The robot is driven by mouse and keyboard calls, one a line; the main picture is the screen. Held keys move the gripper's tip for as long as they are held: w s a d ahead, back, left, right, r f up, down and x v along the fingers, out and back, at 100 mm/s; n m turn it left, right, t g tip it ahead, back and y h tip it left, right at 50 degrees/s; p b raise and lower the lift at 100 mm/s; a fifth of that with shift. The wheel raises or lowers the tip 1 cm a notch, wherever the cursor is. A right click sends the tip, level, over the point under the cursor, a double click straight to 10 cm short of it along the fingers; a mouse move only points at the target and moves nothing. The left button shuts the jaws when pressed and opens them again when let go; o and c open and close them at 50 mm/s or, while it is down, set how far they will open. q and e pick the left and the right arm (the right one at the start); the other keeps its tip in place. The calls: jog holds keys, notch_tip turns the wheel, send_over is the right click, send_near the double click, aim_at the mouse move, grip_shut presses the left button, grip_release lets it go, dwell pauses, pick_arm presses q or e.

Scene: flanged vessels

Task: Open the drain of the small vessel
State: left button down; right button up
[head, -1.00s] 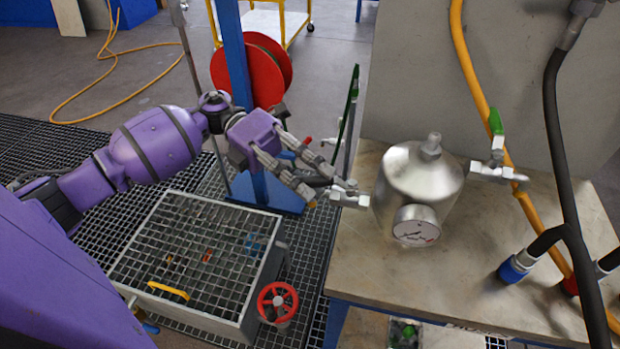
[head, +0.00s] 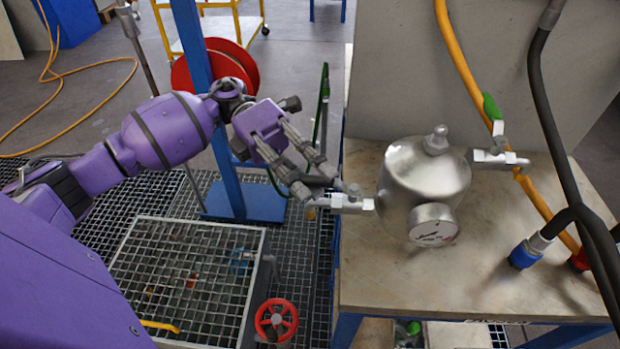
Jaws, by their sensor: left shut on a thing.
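The small vessel (head: 422,178) is a silver metal pot with a domed lid and a round gauge (head: 433,226) on its front. It stands on the bench top. A valve fitting (head: 352,203) sticks out from its left side over the bench edge. My left gripper (head: 330,192) is at the outer end of this fitting, with its fingers shut on what looks like the valve handle, which the fingers mostly hide. A second valve with a green handle (head: 491,107) is on the vessel's right side. My right gripper is not in view.
A grated sump box (head: 190,265) with a red handwheel (head: 276,320) lies left of the bench (head: 460,285). A blue post (head: 196,80) and red hose reel (head: 238,62) stand behind my left arm. Yellow and black hoses hang at the right.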

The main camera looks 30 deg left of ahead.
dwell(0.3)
pick_arm(q)
jog(key=c, duration=1.7)
grip_release()
jog(key=shift+w, duration=0.1)
jog(key=shift+o, duration=0.2)
jog(key=shift+a, duration=0.1)
jog(key=v, duration=1.2)
jog(key=shift+w, duration=0.1)
